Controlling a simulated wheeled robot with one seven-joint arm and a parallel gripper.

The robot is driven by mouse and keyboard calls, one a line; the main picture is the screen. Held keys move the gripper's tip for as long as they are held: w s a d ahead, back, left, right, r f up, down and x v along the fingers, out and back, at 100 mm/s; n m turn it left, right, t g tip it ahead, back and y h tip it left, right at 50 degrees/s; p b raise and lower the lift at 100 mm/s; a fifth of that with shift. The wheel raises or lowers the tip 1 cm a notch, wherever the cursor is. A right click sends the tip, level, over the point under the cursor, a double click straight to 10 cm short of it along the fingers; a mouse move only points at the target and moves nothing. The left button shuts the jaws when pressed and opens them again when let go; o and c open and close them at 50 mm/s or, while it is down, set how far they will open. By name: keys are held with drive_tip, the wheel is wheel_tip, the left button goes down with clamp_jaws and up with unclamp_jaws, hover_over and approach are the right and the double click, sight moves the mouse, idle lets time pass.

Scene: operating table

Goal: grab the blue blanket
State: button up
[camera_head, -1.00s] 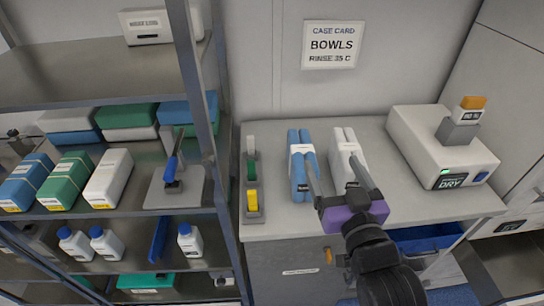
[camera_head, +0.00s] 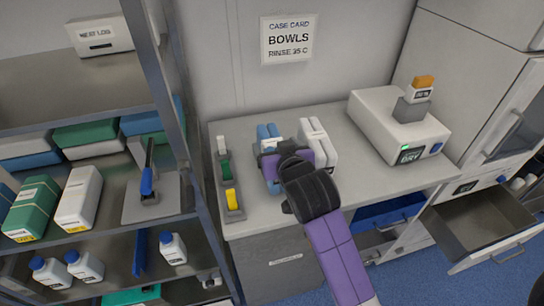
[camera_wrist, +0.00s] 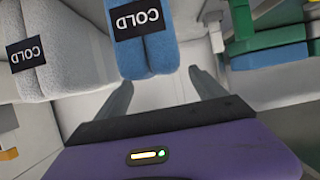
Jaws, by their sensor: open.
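In the wrist view the blue blanket (camera_wrist: 150,55) hangs in from the top with a black label reading COLD upside down. My gripper (camera_wrist: 160,88) is open and empty, one finger to each side of the blanket's near end. The blanket's end appears just beyond the fingertips; I cannot tell whether they touch.
A white bundle (camera_head: 318,145) stands close on the right of the blue one. A white machine (camera_head: 375,125) stands right. A metal shelf with blue, green and white packs is at left. An open drawer (camera_head: 480,220) juts out at right.

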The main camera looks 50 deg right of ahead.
sight(274, 143)
drive_tip(key=shift+x, duration=1.9)
drive_tip(key=shift+s, duration=0.1)
clamp_jaws()
